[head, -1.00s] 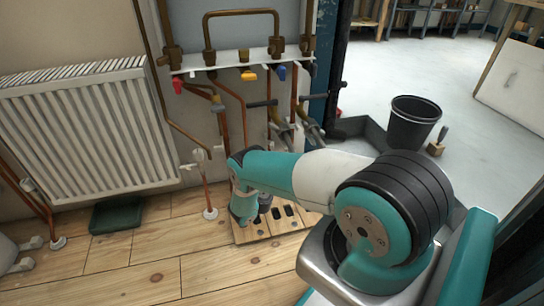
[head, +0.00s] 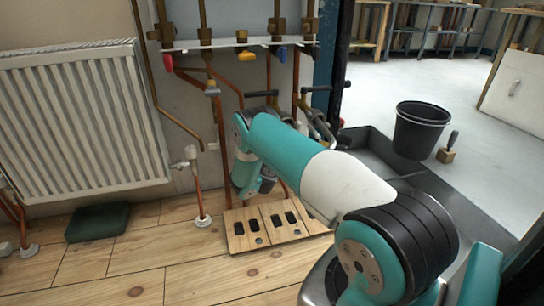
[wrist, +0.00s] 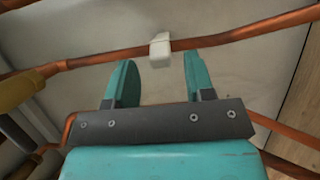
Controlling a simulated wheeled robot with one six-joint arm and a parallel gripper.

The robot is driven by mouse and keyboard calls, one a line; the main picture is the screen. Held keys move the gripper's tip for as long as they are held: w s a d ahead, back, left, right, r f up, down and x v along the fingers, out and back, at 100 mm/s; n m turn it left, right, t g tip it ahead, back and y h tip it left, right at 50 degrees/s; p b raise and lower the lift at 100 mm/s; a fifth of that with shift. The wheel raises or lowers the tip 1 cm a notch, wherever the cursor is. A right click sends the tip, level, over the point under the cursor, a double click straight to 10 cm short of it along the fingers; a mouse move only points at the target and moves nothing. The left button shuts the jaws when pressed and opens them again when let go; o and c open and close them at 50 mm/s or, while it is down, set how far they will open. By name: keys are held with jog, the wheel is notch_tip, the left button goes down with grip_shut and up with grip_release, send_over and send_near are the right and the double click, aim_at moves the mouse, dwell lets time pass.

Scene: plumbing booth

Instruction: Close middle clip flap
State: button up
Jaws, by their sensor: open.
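In the wrist view a small white clip (wrist: 160,50) sits on a copper pipe (wrist: 240,33) that runs across the top of the picture. I cannot tell how its flap stands, or from this view alone which clip of the row it is. My gripper (wrist: 159,62) is open and empty. Its two teal fingers point toward the pipe, with the clip between their directions and just beyond the tips, apart from both. In the head view my arm's end is in front of the pipes, and the fingers and clip are hidden there.
Copper pipes (head: 219,130) and valves with a red handle (head: 168,63) and a blue handle (head: 281,54) are close around my arm. A white radiator (head: 85,125) stands left. A slotted wooden board (head: 240,236) lies on the floor below. A black bucket (head: 420,130) stands right.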

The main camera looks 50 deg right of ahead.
jog(key=shift+b+x, duration=0.35)
jog(key=shift+x, duration=0.95)
grip_shut()
jog(key=shift+d+r+n+t+y+p, duration=0.2)
jog(key=shift+n+t+y+p, duration=0.25)
jog(key=shift+p, duration=0.4)
jog(key=shift+f+n+t+y+p, duration=0.15)
jog(key=shift+n+t+y+p, duration=0.2)
jog(key=shift+t, duration=0.2)
jog(key=shift+f, duration=0.1)
grip_release()
